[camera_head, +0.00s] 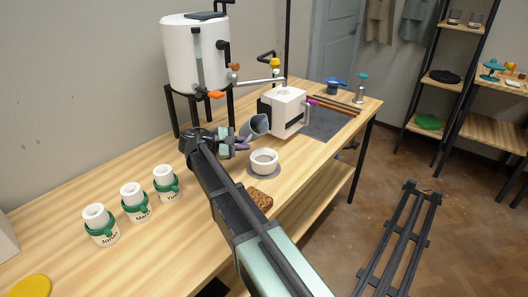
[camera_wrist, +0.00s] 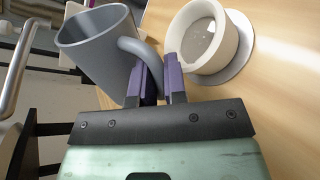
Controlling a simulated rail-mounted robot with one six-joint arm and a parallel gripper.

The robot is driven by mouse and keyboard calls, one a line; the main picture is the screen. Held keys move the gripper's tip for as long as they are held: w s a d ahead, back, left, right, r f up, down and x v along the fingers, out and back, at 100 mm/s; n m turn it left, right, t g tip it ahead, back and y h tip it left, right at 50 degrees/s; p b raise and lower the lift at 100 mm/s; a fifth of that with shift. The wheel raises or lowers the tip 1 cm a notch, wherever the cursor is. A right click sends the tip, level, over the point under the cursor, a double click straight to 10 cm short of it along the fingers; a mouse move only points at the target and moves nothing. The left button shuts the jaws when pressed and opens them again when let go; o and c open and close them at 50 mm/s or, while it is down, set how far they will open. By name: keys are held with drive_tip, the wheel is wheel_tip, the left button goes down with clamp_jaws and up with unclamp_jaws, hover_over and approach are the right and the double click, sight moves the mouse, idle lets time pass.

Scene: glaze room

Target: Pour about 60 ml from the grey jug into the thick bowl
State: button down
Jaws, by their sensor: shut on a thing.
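The grey jug (camera_head: 259,124) is tilted above the table in the head view, just behind and left of the thick bowl. In the wrist view the jug (camera_wrist: 103,48) shows large, with its handle between the purple fingers. My gripper (camera_wrist: 162,80) is shut on that handle; in the head view my gripper (camera_head: 238,143) is partly hidden by the arm. The thick white bowl (camera_head: 264,161) stands upright on a grey round mat (camera_head: 277,170). In the wrist view the bowl (camera_wrist: 232,44) is right of the jug, with something greyish inside. No stream of liquid shows.
A white box-shaped device (camera_head: 284,111) stands behind the jug, beside a large white tank (camera_head: 196,55) on a black stand. A brown sponge-like block (camera_head: 260,199) lies in front of the bowl. Several labelled white jars (camera_head: 133,199) with green bands stand at left. The table between is clear.

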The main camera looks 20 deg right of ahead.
drive_tip(key=shift+w+f+m+t+b, duration=0.2)
drive_tip(key=shift+f+m+t+b, duration=0.1)
drive_tip(key=shift+f+m, duration=0.15)
drive_tip(key=shift+w+r+m+t+y+p, duration=0.15)
drive_tip(key=shift+r+m+t+y+p, duration=0.2)
drive_tip(key=shift+m+p, duration=0.35)
drive_tip(key=shift+w+a+f+m+t, duration=0.1)
drive_tip(key=shift+f+m+t, duration=0.15)
drive_tip(key=shift+f, duration=0.05)
drive_tip(key=shift+f+b, duration=0.2)
drive_tip(key=shift+b, duration=0.15)
drive_tip(key=shift+r+m+t+y+p, duration=0.2)
drive_tip(key=shift+m+t+y+p, duration=0.15)
drive_tip(key=shift+m, duration=0.25)
drive_tip(key=shift+w+f+b, duration=0.15)
drive_tip(key=shift+f+b, duration=0.2)
drive_tip(key=shift+b, duration=0.1)
drive_tip(key=shift+r+n+g+h+p, duration=0.35)
drive_tip(key=shift+r+n+g, duration=0.3)
drive_tip(key=shift+n, duration=0.35)
drive_tip(key=shift+s+f+n+g+b, duration=0.3)
drive_tip(key=shift+f+n+b, duration=0.3)
drive_tip(key=shift+b, duration=0.25)
drive_tip(key=shift+s+r, duration=0.1)
drive_tip(key=shift+r, duration=0.1)
